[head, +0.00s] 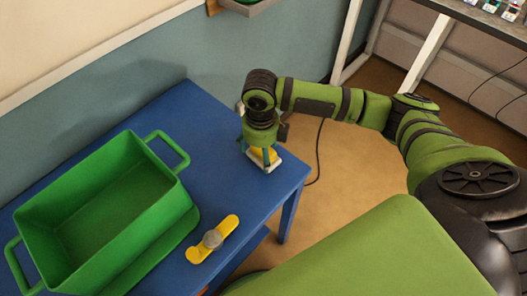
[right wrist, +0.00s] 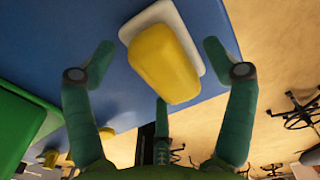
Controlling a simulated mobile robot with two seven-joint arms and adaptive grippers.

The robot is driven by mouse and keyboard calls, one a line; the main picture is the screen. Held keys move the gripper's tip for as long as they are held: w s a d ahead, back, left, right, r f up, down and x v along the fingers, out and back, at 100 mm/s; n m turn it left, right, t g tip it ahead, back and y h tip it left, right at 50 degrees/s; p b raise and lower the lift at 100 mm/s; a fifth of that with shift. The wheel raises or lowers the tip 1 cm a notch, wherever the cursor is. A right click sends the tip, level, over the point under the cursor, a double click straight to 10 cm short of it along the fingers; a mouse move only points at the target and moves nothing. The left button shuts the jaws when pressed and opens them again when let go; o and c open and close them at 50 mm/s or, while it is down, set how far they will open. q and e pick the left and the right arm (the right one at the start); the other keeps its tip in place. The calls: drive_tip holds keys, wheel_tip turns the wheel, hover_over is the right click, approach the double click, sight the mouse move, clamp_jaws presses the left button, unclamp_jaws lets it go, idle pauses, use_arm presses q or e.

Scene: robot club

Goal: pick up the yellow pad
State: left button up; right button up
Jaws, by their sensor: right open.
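The yellow pad (right wrist: 164,66) lies on a white base (right wrist: 150,16) on the blue table, close to the table's right corner. In the head view the yellow pad (head: 259,155) is partly hidden by my right gripper (head: 262,160), which points down over it. In the right wrist view my right gripper (right wrist: 160,65) is open, with its fingers apart on both sides of the pad. A gap shows between the fingers and the pad. I cannot tell the exact height of the fingertips above the table. My left gripper is not in view.
A green open bin (head: 190,222) with two handles stands on the left of the blue table (head: 185,110). A yellow piece with a grey knob (head: 212,239) lies near the front edge. The table between bin and gripper is clear. A cable (head: 319,150) hangs beyond the right edge.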

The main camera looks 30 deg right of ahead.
drive_tip(key=c, duration=1)
drive_tip(key=shift+c, duration=1.3)
drive_tip(key=shift+w+r, duration=0.1)
drive_tip(key=shift+r, duration=0.35)
drive_tip(key=r, duration=0.2)
drive_tip(key=r+b, duration=0.1)
drive_tip(key=shift+s+d+r, duration=0.25)
drive_tip(key=shift+r, duration=0.05)
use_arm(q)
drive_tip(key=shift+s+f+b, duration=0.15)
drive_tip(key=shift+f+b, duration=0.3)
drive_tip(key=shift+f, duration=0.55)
use_arm(e)
drive_tip(key=s+d+r, duration=0.6)
drive_tip(key=s, duration=0.3)
drive_tip(key=shift+s+r, duration=0.2)
drive_tip(key=shift+r, duration=0.1)
